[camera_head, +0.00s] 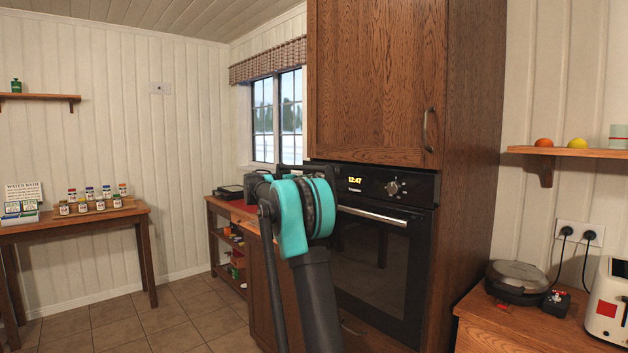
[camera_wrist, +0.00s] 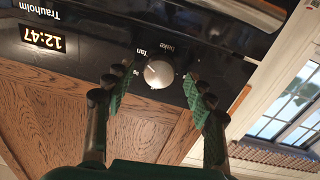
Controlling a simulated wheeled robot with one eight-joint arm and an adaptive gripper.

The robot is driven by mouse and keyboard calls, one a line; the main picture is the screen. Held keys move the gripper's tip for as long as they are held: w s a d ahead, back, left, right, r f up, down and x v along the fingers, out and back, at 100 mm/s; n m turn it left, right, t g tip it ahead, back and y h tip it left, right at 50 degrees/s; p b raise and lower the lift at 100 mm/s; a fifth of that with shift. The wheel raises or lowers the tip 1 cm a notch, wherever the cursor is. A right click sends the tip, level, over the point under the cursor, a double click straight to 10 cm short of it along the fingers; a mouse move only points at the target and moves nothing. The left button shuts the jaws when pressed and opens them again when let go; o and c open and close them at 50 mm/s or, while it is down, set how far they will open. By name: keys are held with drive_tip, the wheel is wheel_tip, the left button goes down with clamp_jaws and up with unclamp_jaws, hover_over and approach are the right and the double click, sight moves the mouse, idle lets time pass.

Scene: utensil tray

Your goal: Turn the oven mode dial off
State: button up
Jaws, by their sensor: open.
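The oven mode dial (camera_wrist: 158,73) is a round silver knob on the black control panel, beside the words "Bake" and "Fan", which appear upside down in the wrist view. My gripper (camera_wrist: 159,76) is open, its green-padded fingers on either side of the dial with gaps visible. I cannot tell whether the fingertips reach the knob's depth. In the head view the oven (camera_head: 376,265) shows, but my arm hides this dial and my fingers. The knob's pointer is too small to read.
A lit clock (camera_wrist: 43,39) reads 12:47. A second knob (camera_head: 392,188) is right of the clock in the head view. The oven door handle (camera_head: 380,216) runs below the panel. A wooden cabinet (camera_head: 375,85) is above. Open floor (camera_head: 185,315) lies left.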

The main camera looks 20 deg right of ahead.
drive_tip(key=shift+w+d, duration=0.15)
drive_tip(key=shift+d, duration=0.25)
drive_tip(key=c, duration=1.2)
drive_tip(key=shift+o, duration=0.2)
